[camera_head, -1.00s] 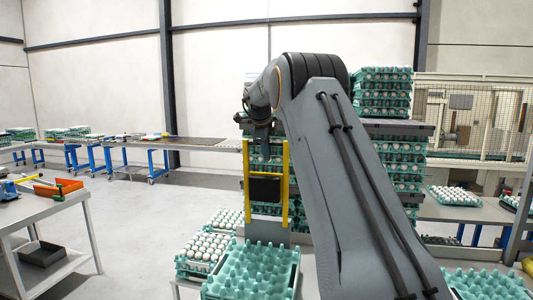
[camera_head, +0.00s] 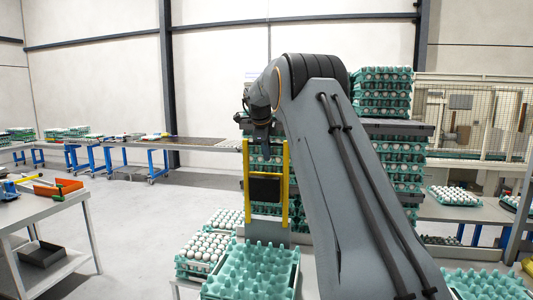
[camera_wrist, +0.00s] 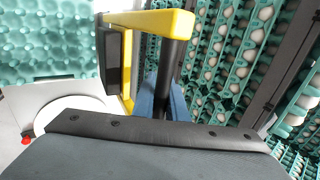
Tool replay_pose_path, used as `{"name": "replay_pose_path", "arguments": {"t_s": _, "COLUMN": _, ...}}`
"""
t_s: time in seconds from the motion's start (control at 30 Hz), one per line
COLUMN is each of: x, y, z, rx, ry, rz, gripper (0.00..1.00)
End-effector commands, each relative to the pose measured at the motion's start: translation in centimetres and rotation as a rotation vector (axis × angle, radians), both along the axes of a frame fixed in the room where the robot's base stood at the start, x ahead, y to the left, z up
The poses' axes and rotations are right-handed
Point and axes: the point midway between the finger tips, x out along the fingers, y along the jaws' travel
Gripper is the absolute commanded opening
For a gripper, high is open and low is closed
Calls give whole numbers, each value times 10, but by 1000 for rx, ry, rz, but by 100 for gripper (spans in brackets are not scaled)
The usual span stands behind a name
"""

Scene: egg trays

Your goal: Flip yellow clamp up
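The yellow clamp (camera_head: 286,185) is an upright frame with two yellow side bars and a black plate (camera_head: 265,189) between them. It stands behind an empty green egg tray in the head view. My gripper (camera_head: 262,148) is at the top of the frame, between the upper ends of the bars. In the wrist view a yellow bar of the clamp (camera_wrist: 150,20) crosses the top, with a black plate (camera_wrist: 114,60) at left and a dark rod at right. My gripper's fingertips cannot be made out, so its opening and any contact are unclear.
An empty green tray (camera_head: 250,278) lies in front of the clamp. Trays of white eggs (camera_head: 205,247) lie to its left. Tall stacks of egg trays (camera_head: 384,92) stand behind my arm. A workbench (camera_head: 45,215) with an orange bin stands at far left, with open floor between.

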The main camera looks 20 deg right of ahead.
Motion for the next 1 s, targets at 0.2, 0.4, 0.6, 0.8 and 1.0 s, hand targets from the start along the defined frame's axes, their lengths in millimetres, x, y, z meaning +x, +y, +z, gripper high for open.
{"name": "replay_pose_path", "arguments": {"t_s": 0.2, "x": -1, "y": 0, "z": -7, "rx": 3, "ry": 11, "rz": 0, "gripper": 31}}
{"name": "replay_pose_path", "arguments": {"t_s": 0.4, "x": 0, "y": 0, "z": -4, "rx": 2, "ry": 6, "rz": 0, "gripper": 31}}
{"name": "replay_pose_path", "arguments": {"t_s": 0.6, "x": -2, "y": 2, "z": 3, "rx": 1, "ry": 2, "rz": 1, "gripper": 31}}
{"name": "replay_pose_path", "arguments": {"t_s": 0.8, "x": -14, "y": 13, "z": 28, "rx": 0, "ry": 1, "rz": 1, "gripper": 31}}
{"name": "replay_pose_path", "arguments": {"t_s": 1.0, "x": -27, "y": 22, "z": 53, "rx": 1, "ry": 5, "rz": 0, "gripper": 31}}
